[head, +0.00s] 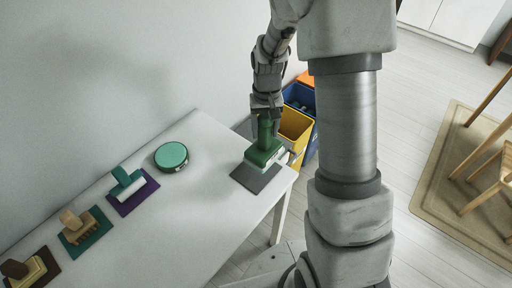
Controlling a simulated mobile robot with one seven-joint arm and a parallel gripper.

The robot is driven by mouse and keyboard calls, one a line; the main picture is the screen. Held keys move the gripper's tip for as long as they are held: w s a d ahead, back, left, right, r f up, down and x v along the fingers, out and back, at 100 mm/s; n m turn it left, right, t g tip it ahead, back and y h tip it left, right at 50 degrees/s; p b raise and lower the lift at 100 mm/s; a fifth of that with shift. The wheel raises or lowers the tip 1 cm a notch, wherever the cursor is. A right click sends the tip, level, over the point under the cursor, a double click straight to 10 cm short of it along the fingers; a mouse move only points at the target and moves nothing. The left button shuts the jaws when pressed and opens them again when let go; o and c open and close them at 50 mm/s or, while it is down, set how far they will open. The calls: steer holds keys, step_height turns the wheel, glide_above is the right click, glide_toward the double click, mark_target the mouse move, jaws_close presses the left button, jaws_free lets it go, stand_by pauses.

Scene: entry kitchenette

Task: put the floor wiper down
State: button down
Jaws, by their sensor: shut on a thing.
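The floor wiper (263,155) is a green tool with an upright handle and a block-shaped base that has a pale lower edge. My gripper (267,117) is shut on the top of its handle and points down. The wiper stands about upright over a dark grey mat (256,181) at the right end of the white table (175,235). The base hides the back of the mat. I cannot tell whether the base touches the mat or hangs just above it.
A green round thing (171,156) lies left of the wiper. Further left are a teal tool with a white roller (128,184), a wooden brush (80,225) and a brown tool (27,271), each on a mat. Yellow (294,128) and blue (300,95) bins stand behind the table's right end.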

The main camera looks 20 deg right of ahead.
mark_target(256, 151)
steer(key=a+f, duration=0.1)
steer(key=a, duration=0.1)
steer(key=shift+s+a+f, duration=0.35)
steer(key=shift+a+f, duration=0.05)
steer(key=shift+f, duration=2.15)
steer(key=shift+c, duration=0.9)
jaws_free()
